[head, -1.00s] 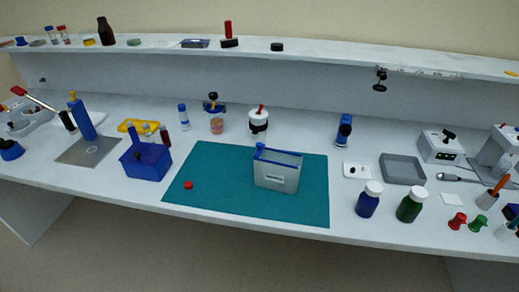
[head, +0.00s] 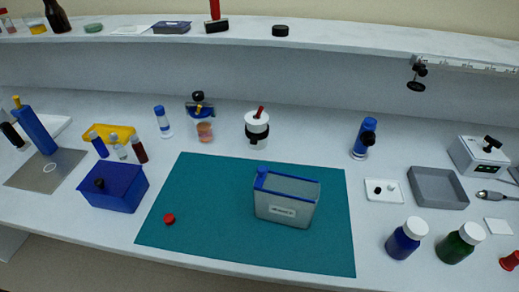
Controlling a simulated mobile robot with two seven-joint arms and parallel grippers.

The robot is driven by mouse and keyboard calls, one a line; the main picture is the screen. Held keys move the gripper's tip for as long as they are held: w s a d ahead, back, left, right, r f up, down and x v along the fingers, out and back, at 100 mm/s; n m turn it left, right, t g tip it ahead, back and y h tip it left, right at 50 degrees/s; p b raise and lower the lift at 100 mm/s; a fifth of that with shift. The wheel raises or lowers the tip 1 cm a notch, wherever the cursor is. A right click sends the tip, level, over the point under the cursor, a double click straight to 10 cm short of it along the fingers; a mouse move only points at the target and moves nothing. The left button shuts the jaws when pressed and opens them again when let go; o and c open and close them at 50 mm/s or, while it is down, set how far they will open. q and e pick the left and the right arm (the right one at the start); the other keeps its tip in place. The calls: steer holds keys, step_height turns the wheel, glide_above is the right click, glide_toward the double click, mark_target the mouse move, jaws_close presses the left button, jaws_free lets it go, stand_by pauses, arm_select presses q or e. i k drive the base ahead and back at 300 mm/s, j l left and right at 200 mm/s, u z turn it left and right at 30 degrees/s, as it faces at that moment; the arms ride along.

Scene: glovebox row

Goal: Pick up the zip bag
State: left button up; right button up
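The zip bag (head: 286,200) stands upright on the teal mat (head: 210,235), right of the mat's middle. It is greyish and translucent, with a blue strip along its top edge, a blue tab at the top left corner and a pale label low on its front. Neither of my grippers shows in the head view. Nothing touches or covers the bag.
A small red cap (head: 169,218) lies on the mat's left part. A blue bin (head: 113,188) stands left of the mat. A blue bottle (head: 405,240) and a green bottle (head: 460,243) stand to its right. A raised shelf (head: 340,38) runs along the back.

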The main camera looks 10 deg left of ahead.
mark_target(284, 199)
steer(key=z, duration=1.45)
steer(key=k+j+z, duration=0.1)
steer(key=j+z, duration=0.2)
steer(key=k+j, duration=0.95)
steer(key=j, duration=0.2)
steer(key=k+u, duration=0.1)
steer(key=k, duration=0.45)
steer(key=i+z, duration=0.1)
steer(key=i, duration=0.85)
steer(key=j, duration=0.1)
